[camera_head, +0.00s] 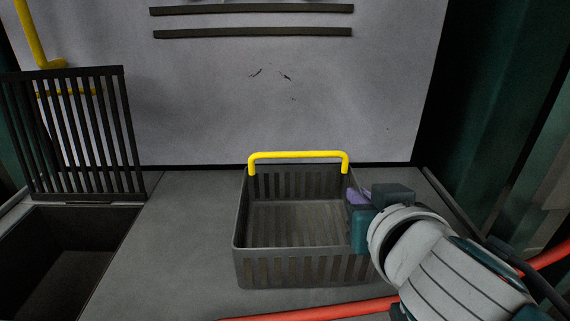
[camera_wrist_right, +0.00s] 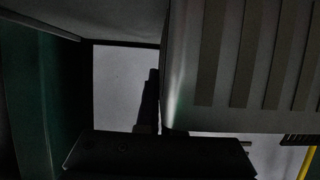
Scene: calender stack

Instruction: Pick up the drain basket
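The drain basket (camera_head: 303,270) is a dark grey slotted open bin with a raised yellow handle (camera_head: 298,155) along its far rim. It stands upright on the grey floor and looks empty. My right gripper (camera_head: 356,212) is at the basket's right wall, near the rim, clear of the yellow handle. In the right wrist view the slotted basket wall (camera_wrist_right: 235,65) fills the right half, with one dark finger (camera_wrist_right: 148,105) beside its edge. The other finger is not clearly seen, so contact or grip on the wall cannot be told. My left gripper is out of view.
A dark rectangular pit (camera_head: 70,262) lies open at the left, with a slatted grate (camera_head: 75,135) standing at its far edge. A pale wall (camera_head: 290,110) is close behind the basket. A red bar (camera_head: 310,310) crosses in front. Bare floor (camera_head: 185,235) lies left of the basket.

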